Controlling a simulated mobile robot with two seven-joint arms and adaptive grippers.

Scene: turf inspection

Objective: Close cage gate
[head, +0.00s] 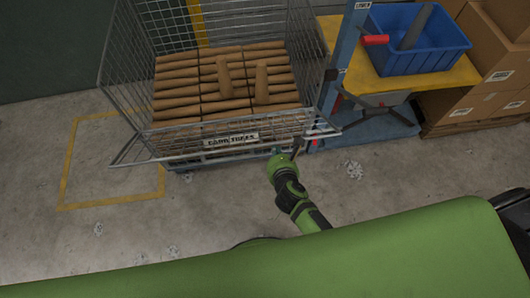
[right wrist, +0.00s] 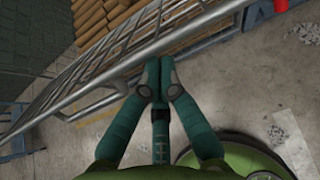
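A wire mesh cage (head: 293,60) stands at the top centre, filled with brown tubes (head: 210,85). Its front mesh gate (head: 190,138) carries a label plate (head: 230,140) and leans out toward me at the bottom of the opening, with a long metal rail along its outer edge. My right gripper (head: 277,155) is at that outer edge, right of the plate. My left gripper is out of view.
A yellow-topped table (head: 450,78) with a blue crate (head: 420,40) stands right of the cage, by a blue post. Cardboard boxes (head: 495,50) are stacked at the far right. The concrete floor left of the cage, with a yellow marking (head: 110,202), is clear.

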